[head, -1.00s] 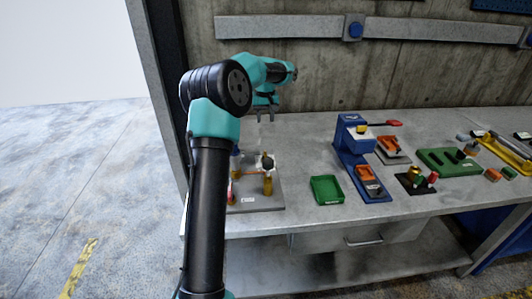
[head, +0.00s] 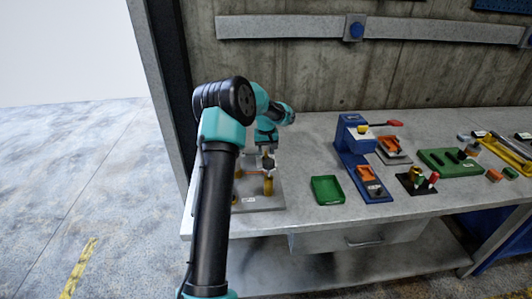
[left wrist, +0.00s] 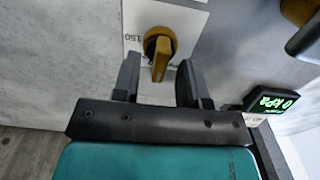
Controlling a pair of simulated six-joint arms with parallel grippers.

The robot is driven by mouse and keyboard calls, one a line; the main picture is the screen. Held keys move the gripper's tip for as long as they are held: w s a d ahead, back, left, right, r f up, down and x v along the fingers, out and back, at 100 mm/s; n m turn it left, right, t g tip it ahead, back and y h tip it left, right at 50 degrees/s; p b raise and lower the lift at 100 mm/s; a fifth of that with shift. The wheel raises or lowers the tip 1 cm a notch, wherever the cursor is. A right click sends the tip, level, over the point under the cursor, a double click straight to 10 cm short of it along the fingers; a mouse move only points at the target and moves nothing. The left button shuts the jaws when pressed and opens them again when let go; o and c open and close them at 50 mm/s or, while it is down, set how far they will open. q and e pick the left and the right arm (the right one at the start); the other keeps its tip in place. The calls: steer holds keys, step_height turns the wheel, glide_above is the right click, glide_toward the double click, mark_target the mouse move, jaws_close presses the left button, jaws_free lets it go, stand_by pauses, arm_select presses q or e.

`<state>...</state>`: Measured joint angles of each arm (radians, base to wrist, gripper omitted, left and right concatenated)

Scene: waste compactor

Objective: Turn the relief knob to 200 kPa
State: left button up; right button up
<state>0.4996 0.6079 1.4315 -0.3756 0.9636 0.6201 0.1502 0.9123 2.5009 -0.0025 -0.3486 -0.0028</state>
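The yellow relief knob (left wrist: 160,48) shows in the left wrist view on a white dial plate (left wrist: 183,22), with "150" printed at its left. My left gripper (left wrist: 160,84) is open, with its two dark fingers on either side of the knob's lower end. I cannot tell whether they touch it. A small black display (left wrist: 271,103) with green figures reads 0 kPa. In the head view my left gripper (head: 266,150) points down over the grey base plate (head: 262,203) and partly hides the fixture. My right gripper is not in view.
In the head view a green tray (head: 327,190) sits right of the fixture, then a blue press-like stand (head: 352,150). Several other fixtures stand farther right. A yellow rounded part (left wrist: 299,10) and a grey cylinder lie near the gripper's right in the left wrist view.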

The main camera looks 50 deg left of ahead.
arm_select(q)
steer(key=shift+f, duration=0.55)
jaws_close()
